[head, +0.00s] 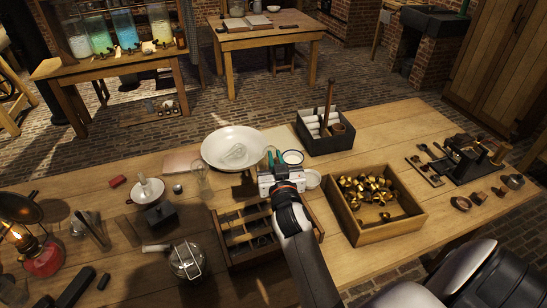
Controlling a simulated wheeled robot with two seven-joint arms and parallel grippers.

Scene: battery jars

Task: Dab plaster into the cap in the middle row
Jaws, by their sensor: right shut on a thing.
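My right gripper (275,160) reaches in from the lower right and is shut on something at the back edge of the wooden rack. The gripper hides most of the held thing, so I cannot tell what it is. The wooden compartment rack (222,222) lies under my right arm, which covers part of it. I cannot make out a cap in its middle row. Several brass caps (370,190) lie heaped in a wooden crate (398,232) to the right. My left gripper is not in view.
A large white bowl (215,150) stands behind the rack, with a clear glass (200,180) before it. A black box of white rolls (322,142) stands at the back. A wire-bail jar (188,262) and red lamp (42,258) stand left. The front right tabletop is fairly clear.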

